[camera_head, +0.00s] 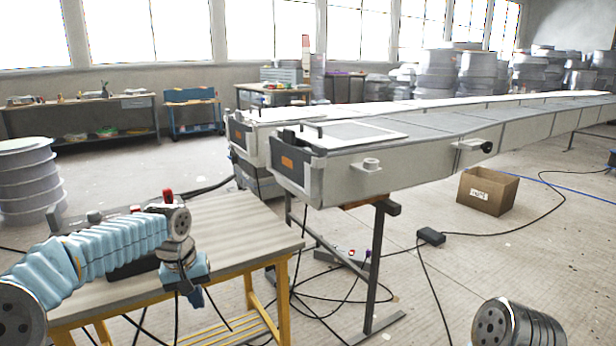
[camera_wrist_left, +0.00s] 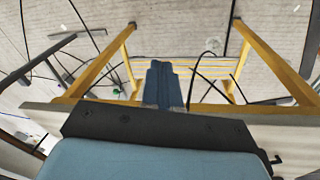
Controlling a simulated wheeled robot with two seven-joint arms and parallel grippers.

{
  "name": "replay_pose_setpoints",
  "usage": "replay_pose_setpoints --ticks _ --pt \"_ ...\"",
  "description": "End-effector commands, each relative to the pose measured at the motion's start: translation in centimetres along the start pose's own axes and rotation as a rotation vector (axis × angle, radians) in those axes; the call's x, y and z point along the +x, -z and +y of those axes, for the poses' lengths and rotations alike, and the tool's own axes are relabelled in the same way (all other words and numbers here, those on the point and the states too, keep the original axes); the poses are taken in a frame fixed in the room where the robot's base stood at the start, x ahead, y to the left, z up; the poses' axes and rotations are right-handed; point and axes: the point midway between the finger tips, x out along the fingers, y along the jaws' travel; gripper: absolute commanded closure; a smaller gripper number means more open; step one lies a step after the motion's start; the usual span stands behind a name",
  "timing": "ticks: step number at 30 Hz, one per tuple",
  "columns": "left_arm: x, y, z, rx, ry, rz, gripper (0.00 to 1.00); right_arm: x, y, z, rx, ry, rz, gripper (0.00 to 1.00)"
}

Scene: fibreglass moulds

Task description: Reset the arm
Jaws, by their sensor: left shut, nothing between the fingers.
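My left arm comes in from the left in a pale blue ribbed sleeve and bends down at the wrist. My left gripper (camera_head: 196,298) points down beside the right front edge of the wooden-topped table (camera_head: 245,232). In the left wrist view the gripper (camera_wrist_left: 163,68) shows as two dark blue fingers together, shut with nothing between them, over the table's yellow frame and the floor. Of my right arm only a grey rounded joint shows at the bottom right in the head view; its gripper is out of view.
A long grey mould (camera_head: 430,152) on metal legs stretches back to the right behind the table. An open cardboard box (camera_head: 487,192) sits on the floor. Black cables and a small black box (camera_head: 431,237) lie around the legs. Workbenches (camera_head: 80,118) stand along the back wall.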

Motion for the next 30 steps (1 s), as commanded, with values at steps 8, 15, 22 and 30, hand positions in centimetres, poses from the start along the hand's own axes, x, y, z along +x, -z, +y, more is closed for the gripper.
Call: replay_pose_setpoints --ticks 8,15,22,30 --pt "17.5 -7.5 5.2 0.145 -0.189 -0.098 1.00 0.0 0.0 0.0 0.000 0.000 0.000 1.00" --pt "29.6 -20.8 6.0 0.148 -0.307 -0.143 1.00 0.0 0.0 0.0 0.000 0.000 0.000 1.00" --pt "33.4 -31.0 3.2 0.118 -0.280 -0.138 1.00 0.0 0.0 0.0 0.000 0.000 0.000 1.00" --pt "33.7 -33.2 2.0 0.115 -0.258 -0.124 1.00 0.0 0.0 0.0 0.000 0.000 0.000 1.00"
